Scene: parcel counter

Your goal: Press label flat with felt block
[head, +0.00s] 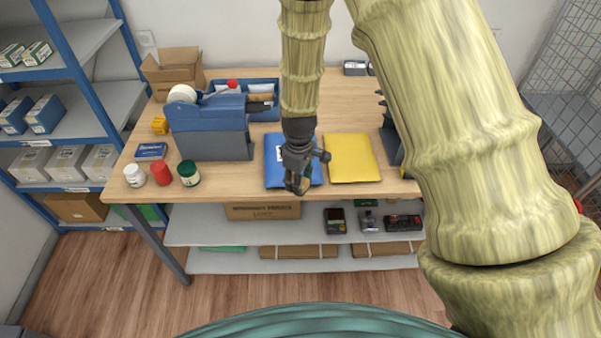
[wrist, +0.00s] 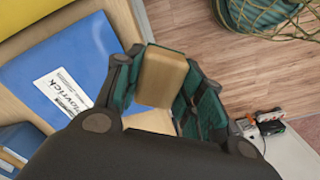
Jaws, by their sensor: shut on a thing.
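A blue mailer (head: 272,174) lies on the counter near its front edge. In the wrist view the blue mailer (wrist: 95,50) bears a white printed label (wrist: 62,93); whether the label's edges lie flat cannot be told. In the head view the label (head: 281,154) is partly hidden by my gripper. My gripper (wrist: 160,85) is shut on a tan block (wrist: 163,75), which looks like the felt block. In the head view my gripper (head: 298,182) is over the front part of the mailer, with the block to the side of the label, apart from it.
A yellow mailer (head: 352,158) lies just right of the blue one. A blue-grey tape dispenser (head: 212,128) stands left, with several small jars, including a red one (head: 161,173), along the front edge. A lower shelf (head: 200,262) holds boxes and devices.

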